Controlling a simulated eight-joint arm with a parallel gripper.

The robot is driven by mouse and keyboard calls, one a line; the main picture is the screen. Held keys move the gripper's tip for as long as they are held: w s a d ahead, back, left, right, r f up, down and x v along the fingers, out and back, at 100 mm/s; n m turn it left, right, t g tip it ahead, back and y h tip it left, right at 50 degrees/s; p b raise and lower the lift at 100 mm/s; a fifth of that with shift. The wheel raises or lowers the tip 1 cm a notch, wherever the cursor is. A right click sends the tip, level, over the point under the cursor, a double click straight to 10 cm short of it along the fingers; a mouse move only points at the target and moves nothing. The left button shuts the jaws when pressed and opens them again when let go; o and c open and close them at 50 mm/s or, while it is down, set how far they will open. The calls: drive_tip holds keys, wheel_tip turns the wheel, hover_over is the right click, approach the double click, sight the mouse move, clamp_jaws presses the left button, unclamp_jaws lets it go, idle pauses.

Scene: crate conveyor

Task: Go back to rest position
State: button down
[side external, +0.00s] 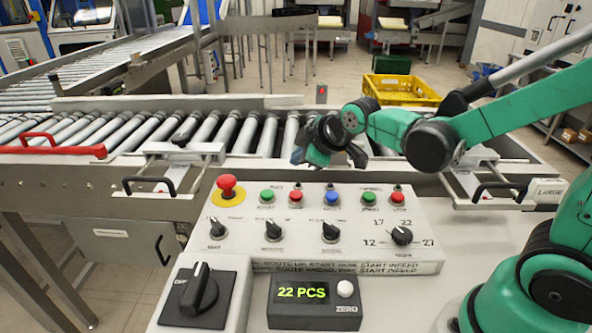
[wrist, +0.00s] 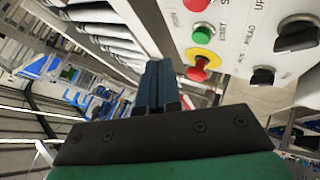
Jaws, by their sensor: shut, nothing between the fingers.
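My gripper (side external: 318,152) is raised above the back edge of the control panel, in front of the rollers, in the side view. In the wrist view its two dark fingers (wrist: 157,82) lie together with nothing between them. The white control panel (side external: 300,261) stands below it, with a red mushroom button (side external: 227,184) on a yellow ring, several green, red and blue buttons, and black knobs. The red mushroom button (wrist: 198,74) also shows in the wrist view, right of the fingers. I see no contact between my gripper and the panel.
A roller conveyor (side external: 200,133) runs behind the panel. A box with a display (side external: 302,292) reading "22 PCS" and a box with a large black rotary switch (side external: 198,290) stand in front. A yellow crate (side external: 402,88) is behind the conveyor. The air above the panel is free.

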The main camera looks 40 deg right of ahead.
idle(0.4)
drive_tip(key=s+a+r+m+g, duration=0.1)
drive_tip(key=s+m+g, duration=0.1)
drive_tip(key=s+m, duration=0.6)
drive_tip(key=s, duration=0.3)
drive_tip(key=shift+s+a+r, duration=0.15)
drive_tip(key=shift+a, duration=0.1)
